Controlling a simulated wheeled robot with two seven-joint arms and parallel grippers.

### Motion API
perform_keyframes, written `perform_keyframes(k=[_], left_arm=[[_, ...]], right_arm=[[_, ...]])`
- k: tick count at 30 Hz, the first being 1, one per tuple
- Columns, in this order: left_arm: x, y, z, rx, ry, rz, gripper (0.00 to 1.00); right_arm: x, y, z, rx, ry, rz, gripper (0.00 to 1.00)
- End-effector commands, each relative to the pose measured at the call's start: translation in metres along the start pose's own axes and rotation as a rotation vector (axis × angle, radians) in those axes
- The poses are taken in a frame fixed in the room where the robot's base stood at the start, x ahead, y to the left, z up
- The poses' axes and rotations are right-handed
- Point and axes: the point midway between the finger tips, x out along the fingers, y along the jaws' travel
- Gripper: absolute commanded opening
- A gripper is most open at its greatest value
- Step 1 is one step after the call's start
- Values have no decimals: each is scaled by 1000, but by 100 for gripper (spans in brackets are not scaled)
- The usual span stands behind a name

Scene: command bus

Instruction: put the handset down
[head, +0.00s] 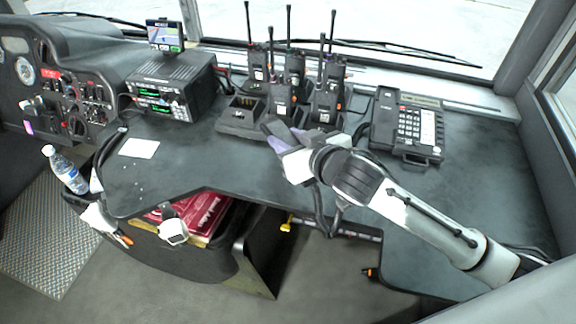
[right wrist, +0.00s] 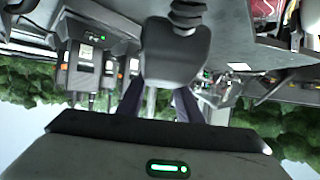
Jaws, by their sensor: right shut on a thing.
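My right gripper (head: 282,137) reaches in from the right over the middle of the dark desk. It is shut on the handset (right wrist: 175,52), a dark rounded piece between its fingers in the right wrist view. In the head view the handset is mostly hidden by the gripper, so its exact tilt and height over the desk are hard to tell. The desk phone (head: 412,128), black with a keypad, stands to the right of the gripper. No handset shows lying on it. My left gripper is not in view.
Several upright handheld radios (head: 282,98) stand in a charger just behind the gripper. A radio unit (head: 172,88) with a small screen is at the back left. A white card (head: 139,148) lies on the desk. A water bottle (head: 66,170) stands at the left edge.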

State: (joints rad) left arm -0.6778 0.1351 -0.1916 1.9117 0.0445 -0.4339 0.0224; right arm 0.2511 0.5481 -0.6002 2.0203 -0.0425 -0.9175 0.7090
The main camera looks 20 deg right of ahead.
Motion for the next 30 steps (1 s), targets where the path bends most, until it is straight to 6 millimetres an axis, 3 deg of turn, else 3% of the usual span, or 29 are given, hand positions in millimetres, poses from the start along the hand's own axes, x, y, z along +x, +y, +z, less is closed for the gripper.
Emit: perform_keyframes(k=[3, 11, 15, 23, 24, 26, 30], left_arm=[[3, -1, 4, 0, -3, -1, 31], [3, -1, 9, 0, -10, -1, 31], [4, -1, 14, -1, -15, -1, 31], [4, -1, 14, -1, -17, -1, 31], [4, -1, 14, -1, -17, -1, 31], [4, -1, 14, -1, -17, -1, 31], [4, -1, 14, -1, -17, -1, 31]], right_arm=[[10, 0, 22, 0, -2, 0, 6], [19, 0, 41, 0, 0, 0, 6], [28, 0, 61, 0, -2, 0, 6], [31, 0, 66, 1, 1, -1, 6], [31, 0, 67, 1, -1, -1, 39], [31, 0, 67, 1, -1, -1, 50], [31, 0, 66, 1, -1, -1, 51]])
